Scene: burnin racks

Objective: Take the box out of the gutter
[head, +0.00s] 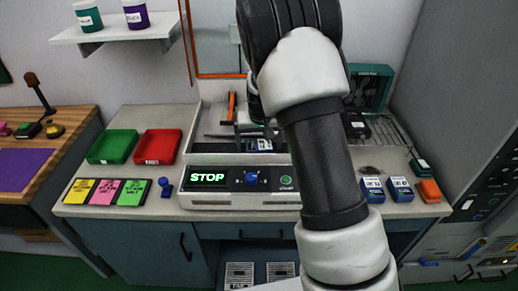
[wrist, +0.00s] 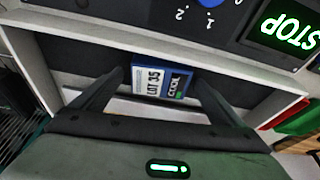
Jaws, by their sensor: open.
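A blue and white box (wrist: 162,80) labelled LOT 35 and COOL lies in the dark gutter (wrist: 75,58) of the machine in the wrist view. My gripper (wrist: 160,88) is open, with one finger on each side of the box. Whether the fingers touch it I cannot tell. In the head view a small part of the box (head: 262,145) shows below my gripper (head: 254,128), behind the control panel (head: 238,181) with its green STOP display. My arm hides much of the gutter's right side there.
Green (head: 113,147) and red (head: 158,147) trays stand left of the machine. Two blue boxes (head: 373,190) (head: 400,189) and an orange block (head: 429,191) stand on the right of the counter. A wire rack (head: 391,133) is behind them. The gutter's walls closely surround my fingers.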

